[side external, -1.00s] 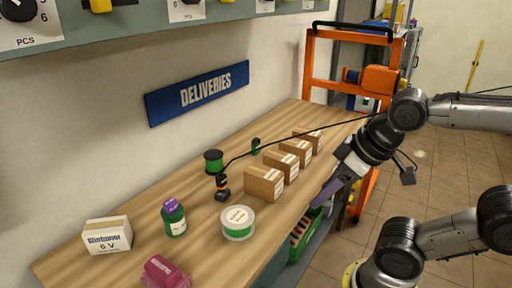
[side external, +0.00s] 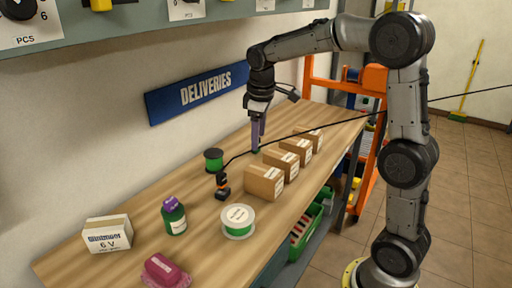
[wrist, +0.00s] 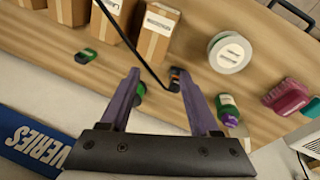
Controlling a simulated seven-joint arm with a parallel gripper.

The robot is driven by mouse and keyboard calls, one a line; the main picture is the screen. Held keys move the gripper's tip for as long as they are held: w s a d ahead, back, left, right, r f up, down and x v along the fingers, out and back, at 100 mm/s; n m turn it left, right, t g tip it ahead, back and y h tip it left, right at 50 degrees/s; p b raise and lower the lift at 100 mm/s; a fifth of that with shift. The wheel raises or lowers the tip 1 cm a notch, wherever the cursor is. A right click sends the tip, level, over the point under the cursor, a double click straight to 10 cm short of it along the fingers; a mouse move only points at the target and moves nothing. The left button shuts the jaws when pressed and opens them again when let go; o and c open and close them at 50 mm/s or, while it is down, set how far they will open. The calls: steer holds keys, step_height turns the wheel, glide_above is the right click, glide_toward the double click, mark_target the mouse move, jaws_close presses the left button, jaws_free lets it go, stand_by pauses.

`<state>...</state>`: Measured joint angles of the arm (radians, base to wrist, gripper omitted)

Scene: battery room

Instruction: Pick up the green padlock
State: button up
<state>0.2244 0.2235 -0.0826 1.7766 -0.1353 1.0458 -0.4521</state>
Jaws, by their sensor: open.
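The small green padlock (wrist: 86,56), dark with a green part, lies on the bench to the left of my left finger in the wrist view, outside the gap between the fingers. In the side external view only a little of the padlock (side external: 256,152) shows, mostly hidden by the fingers. My gripper (wrist: 158,73) is open and empty, pointing down over the back of the bench. Its purple fingers (side external: 256,142) show almost edge-on in the side external view. How high the tips are above the bench is hard to tell.
A green spool (side external: 213,160) and a black-orange tool (side external: 222,188) with a long black cable (wrist: 117,38) stand near. Several cardboard boxes (side external: 263,182) line the front edge. A white-green reel (side external: 238,221), bottle (side external: 175,218), pink item (side external: 163,269) and battery box (side external: 108,235) stand nearer the camera.

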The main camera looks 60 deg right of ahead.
steer(key=w+d+f+n+g+h, duration=0.1)
steer(key=w+d+f+n, duration=0.3)
steer(key=w+d+n, duration=0.4)
steer(key=w+d+f+n+g+h, duration=0.1)
steer(key=w+d+f+n+h, duration=0.15)
steer(key=w+d+n, duration=0.5)
steer(key=shift+m+y, duration=0.35)
steer(key=shift+m, duration=0.2)
steer(key=x, duration=0.5)
steer(key=d+x, duration=0.1)
steer(key=x, duration=0.4)
steer(key=w+d+r+x, duration=0.1)
steer(key=x, duration=0.4)
steer(key=shift+d+f, duration=0.1)
steer(key=shift+d, duration=0.1)
jaws_close()
